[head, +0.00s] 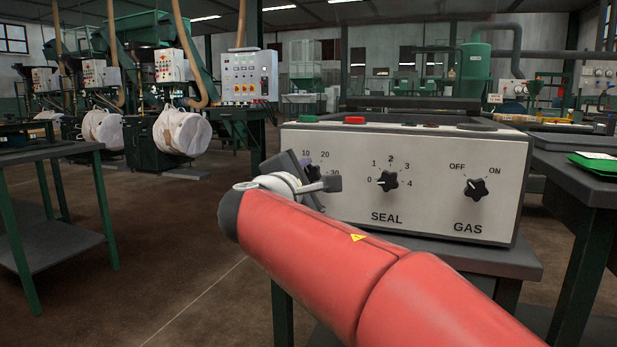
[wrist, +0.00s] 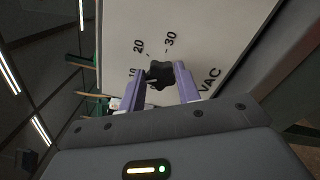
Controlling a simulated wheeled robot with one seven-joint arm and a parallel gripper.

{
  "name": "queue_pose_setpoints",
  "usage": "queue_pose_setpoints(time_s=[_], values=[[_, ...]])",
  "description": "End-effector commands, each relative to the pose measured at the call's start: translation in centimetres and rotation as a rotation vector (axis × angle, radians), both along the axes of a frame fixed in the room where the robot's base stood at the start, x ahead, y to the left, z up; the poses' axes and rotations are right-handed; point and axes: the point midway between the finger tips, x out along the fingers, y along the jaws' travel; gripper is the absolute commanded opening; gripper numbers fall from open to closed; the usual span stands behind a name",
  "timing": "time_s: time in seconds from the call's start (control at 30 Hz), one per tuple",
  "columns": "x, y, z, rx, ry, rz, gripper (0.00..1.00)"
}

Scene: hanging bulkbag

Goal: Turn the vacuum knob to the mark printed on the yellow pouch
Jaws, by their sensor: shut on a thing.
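The vacuum knob (wrist: 158,73) is a black lobed knob on the pale panel, beside the printed letters VAC and a dial with marks 10, 20 and 30. My gripper (wrist: 160,82) has its two purple fingers on either side of the knob and is shut on it. I cannot tell where the knob points. In the head view my gripper (head: 318,180) is at the left end of the panel, and it and my wrist hide much of the knob (head: 313,171) and dial. I cannot make out a yellow pouch with a printed mark in either view.
The pale machine (head: 450,210) also carries a SEAL knob (head: 388,181) near 0 and a GAS knob (head: 476,188), both right of my gripper. A green item (head: 593,166) lies on the right-hand table. A dark table (head: 50,153) stands at left, with open floor between.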

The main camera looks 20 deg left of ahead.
Motion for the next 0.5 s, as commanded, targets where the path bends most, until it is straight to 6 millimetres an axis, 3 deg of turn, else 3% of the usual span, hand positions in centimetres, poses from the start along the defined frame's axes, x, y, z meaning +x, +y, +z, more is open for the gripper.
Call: queue_pose_setpoints(time_s=[0.03,0.17,0.5], values=[[0.00,0.00,-0.06,-0.001,0.001,0.000,0.37],[0.00,0.01,-0.05,-0.001,0.001,0.000,0.54],[-0.36,0.04,-0.02,-0.001,0.001,0.001,0.55]])
